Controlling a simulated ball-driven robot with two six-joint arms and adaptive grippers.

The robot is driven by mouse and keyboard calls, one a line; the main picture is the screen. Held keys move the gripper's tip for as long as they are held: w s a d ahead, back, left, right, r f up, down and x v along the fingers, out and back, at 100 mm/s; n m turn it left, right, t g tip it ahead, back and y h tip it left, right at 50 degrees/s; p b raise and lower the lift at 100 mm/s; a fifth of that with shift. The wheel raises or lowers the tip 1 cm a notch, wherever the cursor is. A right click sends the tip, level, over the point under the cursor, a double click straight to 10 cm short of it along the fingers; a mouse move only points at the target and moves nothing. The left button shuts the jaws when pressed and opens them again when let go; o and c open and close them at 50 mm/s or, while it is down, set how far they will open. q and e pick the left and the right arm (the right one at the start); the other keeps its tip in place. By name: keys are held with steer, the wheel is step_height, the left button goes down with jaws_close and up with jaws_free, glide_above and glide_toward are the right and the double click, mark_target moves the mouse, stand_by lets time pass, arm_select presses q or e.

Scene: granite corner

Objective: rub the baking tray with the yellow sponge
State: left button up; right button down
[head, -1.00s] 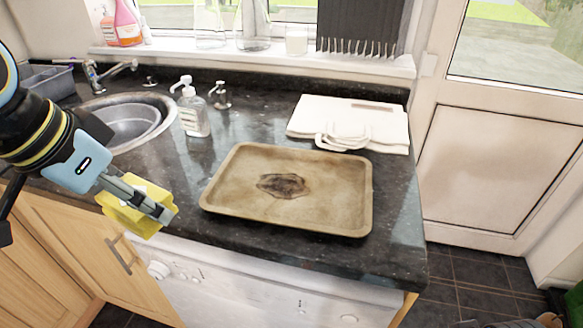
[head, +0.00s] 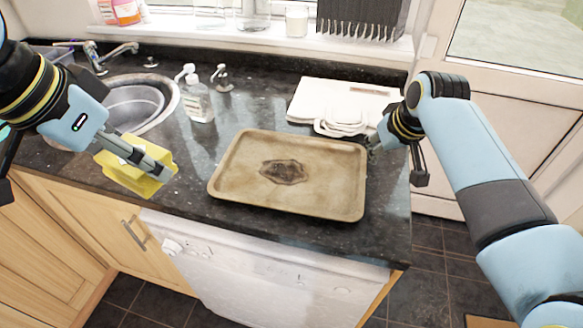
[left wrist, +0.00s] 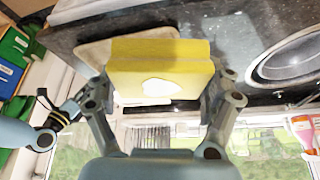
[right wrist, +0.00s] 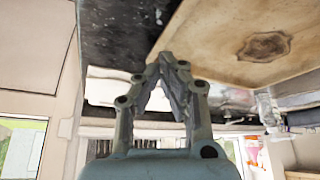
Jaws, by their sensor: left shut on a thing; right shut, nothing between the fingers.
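The baking tray (head: 235,160) lies on the dark granite worktop, with a dark burnt stain (head: 284,172) near its middle. My left gripper (head: 160,172) is shut on the yellow sponge (head: 126,176) and holds it left of the tray, apart from it. The sponge fills the space between the fingers in the left wrist view (left wrist: 160,62). My right gripper (head: 374,146) is shut and empty at the tray's right edge; its fingertips are partly hidden by my arm in the head view. In the right wrist view the closed fingertips (right wrist: 168,60) are at the tray's rim; I cannot tell whether they touch.
A sink (head: 165,98) with a tap (head: 105,56) is at the left. A soap bottle (head: 198,102) and a small dispenser (head: 222,80) stand behind the tray. A folded white cloth (head: 330,98) lies behind its right part. The worktop ends at the front.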

mark_target(361, 164)
arm_select(q)
steer(key=shift+r, duration=0.1)
arm_select(e)
steer(key=shift+w+a+r, duration=0.3)
steer(key=shift+w, duration=0.15)
steer(key=shift+w+a+r, duration=0.25)
steer(key=shift+w, duration=0.2)
arm_select(q)
steer(key=shift+s+f, duration=0.1)
steer(key=shift+f, duration=0.1)
arm_select(e)
steer(key=shift+w+f, duration=0.1)
arm_select(q)
step_height(361, 164, down, 5)
steer(key=b, duration=0.5)
steer(key=shift+f, duration=0.1)
arm_select(e)
step_height(361, 164, down, 5)
steer(key=shift+r, duration=0.15)
arm_select(q)
steer(key=shift+f+b, duration=0.2)
steer(key=shift+b, duration=0.25)
arm_select(e)
steer(key=shift+f, duration=0.35)
arm_select(q)
steer(key=shift+r, duration=0.15)
arm_select(e)
steer(key=shift+r, duration=0.15)
